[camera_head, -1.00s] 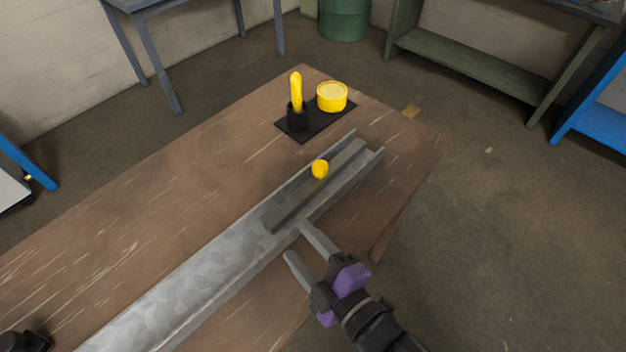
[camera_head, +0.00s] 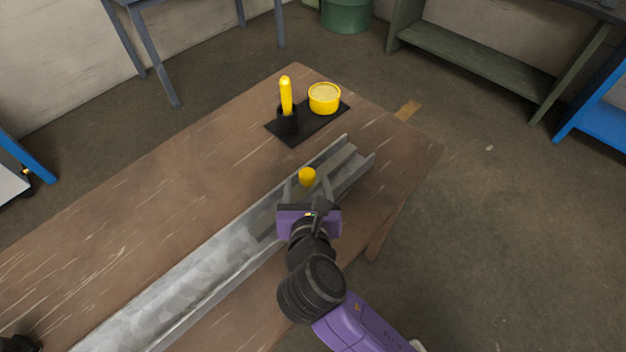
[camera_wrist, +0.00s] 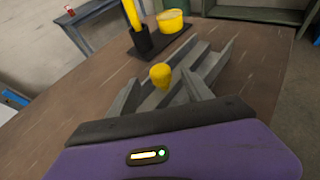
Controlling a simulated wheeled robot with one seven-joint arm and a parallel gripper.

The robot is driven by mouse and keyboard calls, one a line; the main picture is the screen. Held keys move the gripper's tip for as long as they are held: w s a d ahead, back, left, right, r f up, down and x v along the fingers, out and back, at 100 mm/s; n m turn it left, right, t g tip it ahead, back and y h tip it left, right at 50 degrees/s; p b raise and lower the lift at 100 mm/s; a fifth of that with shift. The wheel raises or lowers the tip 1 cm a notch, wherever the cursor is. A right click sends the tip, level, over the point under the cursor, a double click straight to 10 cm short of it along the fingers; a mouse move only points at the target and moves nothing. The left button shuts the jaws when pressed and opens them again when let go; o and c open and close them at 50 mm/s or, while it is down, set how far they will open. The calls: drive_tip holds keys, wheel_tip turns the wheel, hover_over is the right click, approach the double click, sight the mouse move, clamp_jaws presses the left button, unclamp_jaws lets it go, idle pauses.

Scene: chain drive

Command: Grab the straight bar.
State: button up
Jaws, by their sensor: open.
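A grey straight bar (camera_head: 343,165) lies lengthwise in a long grey channel (camera_head: 185,285) on the table. A yellow knob (camera_head: 307,176) stands up from it; it also shows in the wrist view (camera_wrist: 161,75). My gripper (camera_head: 306,184) is open over the channel, with its two fingers on either side of the knob. In the wrist view the knob appears between the fingertips (camera_wrist: 160,80), apart from both; how deep it sits between them is unclear. My gripper hides part of the bar and channel.
A black plate (camera_head: 315,126) at the table's far end carries a yellow rod (camera_head: 286,95) upright in a black holder and a round yellow tub (camera_head: 324,98). The wooden table (camera_head: 170,195) is bare left of the channel. A dark object (camera_head: 20,344) sits at the lower left.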

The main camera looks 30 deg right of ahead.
sight(307, 168)
drive_tip(key=shift+w+d+f, duration=0.15)
drive_tip(key=shift+w+d, duration=0.2)
drive_tip(key=shift+w, duration=0.15)
drive_tip(key=p+x, duration=0.1)
drive_tip(key=x, duration=0.5)
drive_tip(key=shift+w+d+f, duration=0.1)
drive_tip(key=shift+w, duration=0.25)
clamp_jaws()
idle(0.7)
drive_tip(key=shift+r, duration=0.2)
